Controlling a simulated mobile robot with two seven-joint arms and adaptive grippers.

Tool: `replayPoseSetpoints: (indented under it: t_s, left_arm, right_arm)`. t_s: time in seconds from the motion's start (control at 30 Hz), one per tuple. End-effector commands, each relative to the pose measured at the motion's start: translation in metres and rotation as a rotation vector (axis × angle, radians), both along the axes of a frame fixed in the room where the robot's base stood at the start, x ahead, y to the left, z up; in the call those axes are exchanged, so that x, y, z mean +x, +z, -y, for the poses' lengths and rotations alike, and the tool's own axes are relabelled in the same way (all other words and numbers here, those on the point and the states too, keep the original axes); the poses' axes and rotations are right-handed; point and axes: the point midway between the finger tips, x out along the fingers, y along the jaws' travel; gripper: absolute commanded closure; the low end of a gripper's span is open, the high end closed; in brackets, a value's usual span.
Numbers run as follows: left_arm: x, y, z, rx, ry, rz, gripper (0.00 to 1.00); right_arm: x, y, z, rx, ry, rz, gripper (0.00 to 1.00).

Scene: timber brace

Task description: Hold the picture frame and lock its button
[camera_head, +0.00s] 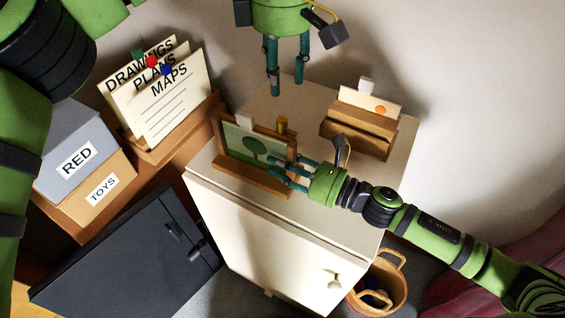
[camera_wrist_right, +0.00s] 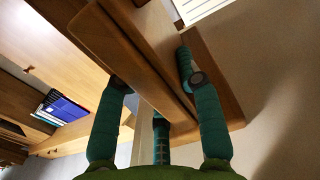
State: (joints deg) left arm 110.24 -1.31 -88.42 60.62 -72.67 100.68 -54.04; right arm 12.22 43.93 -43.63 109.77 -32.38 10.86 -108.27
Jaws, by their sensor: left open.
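The picture frame (camera_head: 258,150), wooden with a green tree picture, stands tilted on the white cabinet top. My right gripper (camera_head: 286,170) is at its lower right side, fingers apart. In the right wrist view its fingers (camera_wrist_right: 153,75) lie around wooden boards (camera_wrist_right: 160,65); whether they press on them I cannot tell. My left gripper (camera_head: 288,88) is open and empty, pointing down above the cabinet's back edge, apart from the frame. A small brownish peg (camera_head: 281,125) shows behind the frame's right side; whether it is the button I cannot tell.
A wooden holder (camera_head: 355,138) with cards stands on the cabinet (camera_head: 285,225), right of the frame. Boxes (camera_head: 75,150) and a file rack (camera_head: 180,135) stand at the left. A basket (camera_head: 392,285) is at the lower right. The cabinet top between frame and holder is narrow.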

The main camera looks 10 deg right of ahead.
Motion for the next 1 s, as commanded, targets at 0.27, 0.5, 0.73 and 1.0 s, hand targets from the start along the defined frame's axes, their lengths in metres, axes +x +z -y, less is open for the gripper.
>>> replayPoseSetpoints:
  t_s: [0.27, 0.5, 0.73, 1.0]
  left_arm:
    - [-0.0005, -0.0027, -0.0001, -0.007, -0.235, 0.012, 0.57]
    - [-0.0008, -0.0056, -0.0004, -0.013, -0.789, 0.058, 0.57]
    - [0.0001, -0.0059, -0.0005, 0.004, -1.309, 0.116, 0.57]
    - [0.0007, -0.0052, -0.0004, 0.033, -1.659, 0.16, 0.57]
  right_arm:
    - [-0.0003, -0.0013, 0.0005, -0.002, -0.001, -0.002, 1.0]
    - [-0.0003, -0.0017, 0.0006, -0.002, -0.001, -0.002, 1.0]
    - [-0.0003, -0.002, 0.0006, -0.003, -0.001, -0.002, 1.0]
    - [-0.0005, -0.0023, 0.0007, -0.004, -0.001, -0.003, 1.0]
